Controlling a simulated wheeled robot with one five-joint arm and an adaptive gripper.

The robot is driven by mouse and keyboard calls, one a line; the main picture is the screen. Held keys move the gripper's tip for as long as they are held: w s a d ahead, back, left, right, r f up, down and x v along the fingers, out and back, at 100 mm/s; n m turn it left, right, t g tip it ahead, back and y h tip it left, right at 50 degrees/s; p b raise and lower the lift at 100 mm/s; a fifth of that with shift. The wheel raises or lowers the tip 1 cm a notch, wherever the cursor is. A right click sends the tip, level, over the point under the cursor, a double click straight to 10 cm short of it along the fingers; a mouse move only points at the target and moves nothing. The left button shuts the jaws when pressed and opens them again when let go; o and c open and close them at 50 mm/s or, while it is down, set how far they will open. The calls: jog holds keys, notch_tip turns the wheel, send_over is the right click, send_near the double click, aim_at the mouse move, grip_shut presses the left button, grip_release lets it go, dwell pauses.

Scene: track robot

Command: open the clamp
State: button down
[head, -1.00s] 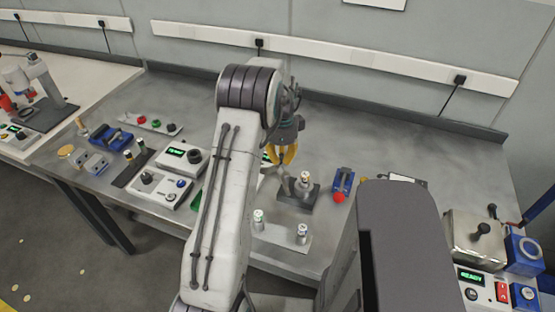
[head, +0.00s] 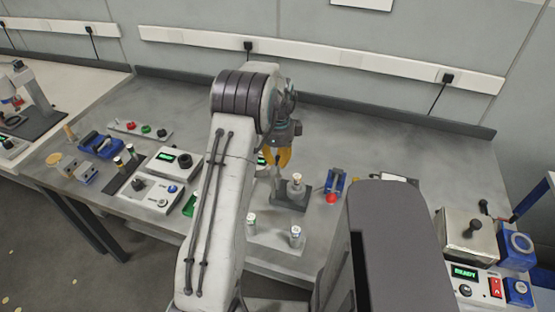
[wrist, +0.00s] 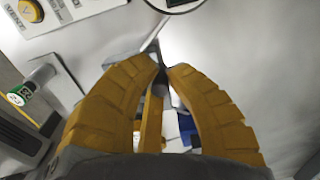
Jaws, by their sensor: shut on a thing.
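The clamp (head: 291,197) has a dark base on the grey bench, with a pale round piece (head: 297,178) standing on it. A grey lever rises at its left side toward my gripper. My gripper (head: 284,158) has yellow fingers and reaches down just above and left of the clamp. In the wrist view my gripper (wrist: 161,66) is shut on a slim grey handle (wrist: 158,86), which looks like the clamp's lever. The fingers hide much of the clamp there.
A plate with two small cylinders (head: 270,239) lies in front of the clamp. A blue device with a red ball (head: 335,184) stands close to its right. Boxes with green displays (head: 176,160) are at left. Bare bench (head: 400,140) lies behind.

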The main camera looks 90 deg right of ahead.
jog(key=shift+a+f, duration=0.1)
jog(key=c, duration=1.2)
grip_release()
jog(key=shift+c, duration=0.2)
notch_tip(320, 180, up, 12)
